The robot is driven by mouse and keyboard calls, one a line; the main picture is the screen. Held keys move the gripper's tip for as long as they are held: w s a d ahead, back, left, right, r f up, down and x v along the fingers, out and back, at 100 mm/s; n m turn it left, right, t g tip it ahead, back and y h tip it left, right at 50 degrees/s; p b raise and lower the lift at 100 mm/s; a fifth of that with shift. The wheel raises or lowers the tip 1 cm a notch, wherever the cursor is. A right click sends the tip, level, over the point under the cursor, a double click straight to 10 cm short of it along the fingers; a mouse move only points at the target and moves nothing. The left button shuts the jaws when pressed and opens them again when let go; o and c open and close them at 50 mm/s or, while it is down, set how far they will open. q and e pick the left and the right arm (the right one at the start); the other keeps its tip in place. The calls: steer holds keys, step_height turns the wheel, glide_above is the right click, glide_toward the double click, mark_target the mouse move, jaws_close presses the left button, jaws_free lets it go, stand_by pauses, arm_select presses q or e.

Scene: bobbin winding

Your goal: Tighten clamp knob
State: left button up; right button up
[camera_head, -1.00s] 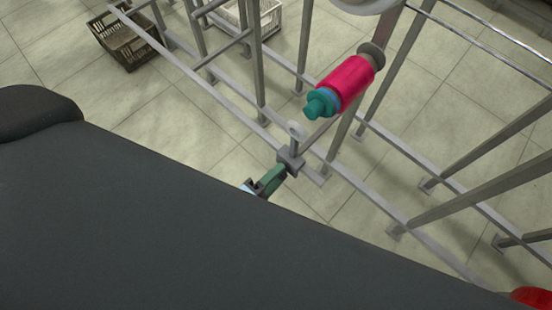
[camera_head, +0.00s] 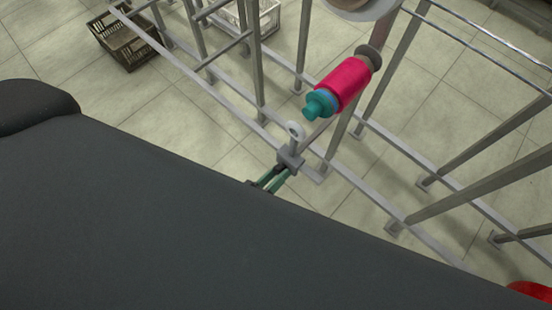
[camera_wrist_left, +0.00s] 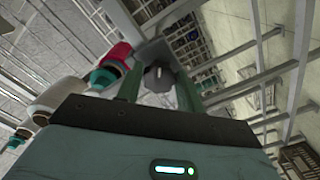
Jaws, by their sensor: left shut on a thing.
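My left gripper (camera_head: 270,180) shows small in the head view, just below a grey clamp block (camera_head: 290,160) on the frame. In the left wrist view my gripper's two green fingers (camera_wrist_left: 158,92) stand on either side of a dark knob (camera_wrist_left: 160,74) with a light mark, shut on it. The knob is hidden in the head view. A post with a pale ring (camera_head: 295,130) rises from the block. Up and to the right is a magenta bobbin (camera_head: 343,85) with a teal end; it also shows in the left wrist view (camera_wrist_left: 119,54).
Metal frame posts and rails (camera_head: 440,195) stand around the clamp and to the right. A dark crate (camera_head: 128,40) and a white crate (camera_head: 258,16) are on the tiled floor at the back. A red object (camera_head: 532,291) is cut off at lower right.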

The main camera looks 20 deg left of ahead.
arm_select(q)
steer(key=m, duration=0.5)
steer(key=shift+a+m+p, duration=0.1)
steer(key=shift+m+p, duration=0.2)
steer(key=shift+p, duration=0.05)
steer(key=m, duration=0.5)
steer(key=shift+m, duration=0.4)
steer(key=o, duration=1)
steer(key=shift+a, duration=0.1)
steer(key=v, duration=0.7)
steer(key=shift+s, duration=0.35)
steer(key=shift+a, duration=0.1)
